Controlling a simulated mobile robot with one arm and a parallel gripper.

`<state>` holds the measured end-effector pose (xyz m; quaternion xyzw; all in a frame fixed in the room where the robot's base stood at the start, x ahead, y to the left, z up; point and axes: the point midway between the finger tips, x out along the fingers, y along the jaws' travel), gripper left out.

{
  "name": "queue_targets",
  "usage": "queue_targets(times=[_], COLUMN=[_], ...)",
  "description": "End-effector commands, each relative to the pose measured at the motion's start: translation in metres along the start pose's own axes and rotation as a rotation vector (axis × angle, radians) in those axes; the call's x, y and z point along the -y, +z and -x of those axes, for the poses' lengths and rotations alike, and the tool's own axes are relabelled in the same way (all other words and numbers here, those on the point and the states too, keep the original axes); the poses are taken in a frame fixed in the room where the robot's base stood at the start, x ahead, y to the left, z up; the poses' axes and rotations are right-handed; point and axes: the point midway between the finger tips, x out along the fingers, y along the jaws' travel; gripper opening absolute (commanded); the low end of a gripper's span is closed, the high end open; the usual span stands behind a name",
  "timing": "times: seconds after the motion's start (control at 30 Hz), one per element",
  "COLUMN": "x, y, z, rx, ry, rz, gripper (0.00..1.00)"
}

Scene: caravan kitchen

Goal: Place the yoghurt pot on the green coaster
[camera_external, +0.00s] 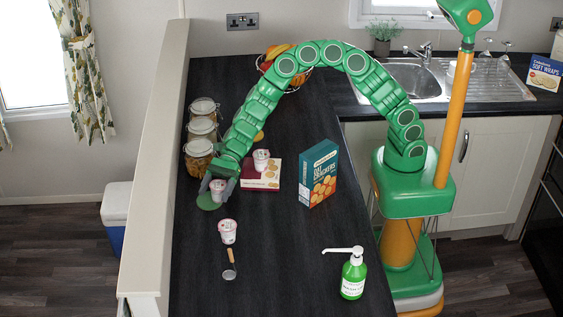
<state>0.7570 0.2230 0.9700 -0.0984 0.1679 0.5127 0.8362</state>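A small white and pink yoghurt pot (217,189) is upright at my gripper (215,181), at the left end of the dark worktop. The green coaster (207,202) lies flat just below and left of this pot in the picture, partly covered by the pot and gripper. I cannot tell whether the pot rests on the coaster or is held just above it. My gripper points down; its fingers are small and partly hidden, so their opening is unclear. A second yoghurt pot (261,160) stands on a flat red and white box (260,181). A third yoghurt pot (228,232) stands nearer the front.
Several glass jars (201,128) stand close to the left of my arm. A teal cracker box (318,174) stands upright at right. A fruit bowl (283,66) is behind. The worktop's front middle is clear.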

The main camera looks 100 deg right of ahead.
Motion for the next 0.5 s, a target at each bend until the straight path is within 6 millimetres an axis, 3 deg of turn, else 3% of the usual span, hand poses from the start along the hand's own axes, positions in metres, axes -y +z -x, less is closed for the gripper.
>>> queue_targets(times=[0.4,0.5], x=[0.0002,0.0008], y=[0.0023,0.0033], z=[0.0012,0.0099], rx=[0.000,0.001], ry=[0.000,-0.002], rz=[0.001,0.001], gripper=[0.86,0.86])
